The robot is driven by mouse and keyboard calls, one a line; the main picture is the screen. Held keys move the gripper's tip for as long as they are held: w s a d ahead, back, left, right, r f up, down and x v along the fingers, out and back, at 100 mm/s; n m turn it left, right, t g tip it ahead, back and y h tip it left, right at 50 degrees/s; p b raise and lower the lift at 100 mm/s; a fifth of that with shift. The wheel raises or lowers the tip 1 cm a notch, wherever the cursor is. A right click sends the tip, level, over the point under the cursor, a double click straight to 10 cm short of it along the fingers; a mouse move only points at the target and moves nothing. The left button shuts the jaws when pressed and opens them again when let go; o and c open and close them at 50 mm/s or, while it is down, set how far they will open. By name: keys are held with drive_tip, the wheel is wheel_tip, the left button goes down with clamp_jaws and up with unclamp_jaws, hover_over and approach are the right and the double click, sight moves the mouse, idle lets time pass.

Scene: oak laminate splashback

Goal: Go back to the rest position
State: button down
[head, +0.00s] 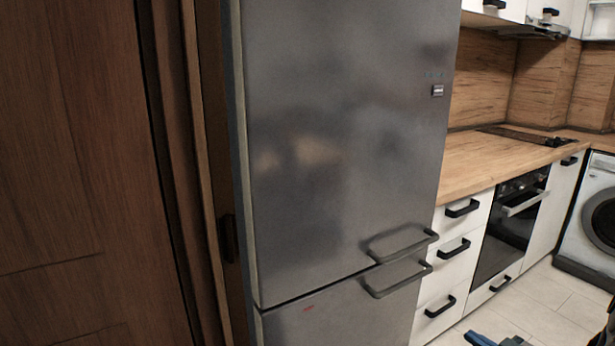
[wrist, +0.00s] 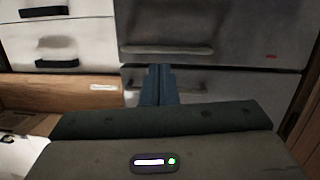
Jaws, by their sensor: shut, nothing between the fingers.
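My gripper (wrist: 160,70) points toward the fridge in the wrist view. Its two blue fingers are together with nothing between them. The wrist view looks upside down. The blue tips of my gripper (head: 478,338) also show at the bottom edge of the head view, in front of the drawers and right of the fridge. The fingers look apart from the fridge handles. The rest position itself is not marked in the frames.
A grey fridge (head: 340,130) with both doors shut fills the middle. White drawers (head: 452,245), an oven (head: 510,225) and a washing machine (head: 595,215) stand to the right under a wooden worktop (head: 485,160). A brown wooden door (head: 75,150) is at left.

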drive_tip(key=w+a+r+g+h+p, duration=0.2)
drive_tip(key=w+r+h+p, duration=0.3)
drive_tip(key=r, duration=0.4)
drive_tip(key=s+a+r+m+g+h+p, duration=0.25)
drive_tip(key=a+r+m+h+p, duration=0.2)
drive_tip(key=r, duration=0.55)
drive_tip(key=s+a+r+g+y+p, duration=0.1)
drive_tip(key=s+a+r+g+p, duration=0.1)
drive_tip(key=s+a, duration=0.4)
drive_tip(key=s+a+r+m+g+y+p, duration=0.1)
drive_tip(key=s+a+r+g+p, duration=0.2)
drive_tip(key=s+a, duration=0.3)
drive_tip(key=s+a+r+g+y+p, duration=0.1)
drive_tip(key=s+a+r+g+p, duration=0.1)
drive_tip(key=s+a+r, duration=0.2)
drive_tip(key=s+a, duration=0.2)
drive_tip(key=s, duration=0.1)
drive_tip(key=shift+s+a+r+p, duration=0.3)
drive_tip(key=shift+p, duration=0.1)
drive_tip(key=shift+g, duration=0.25)
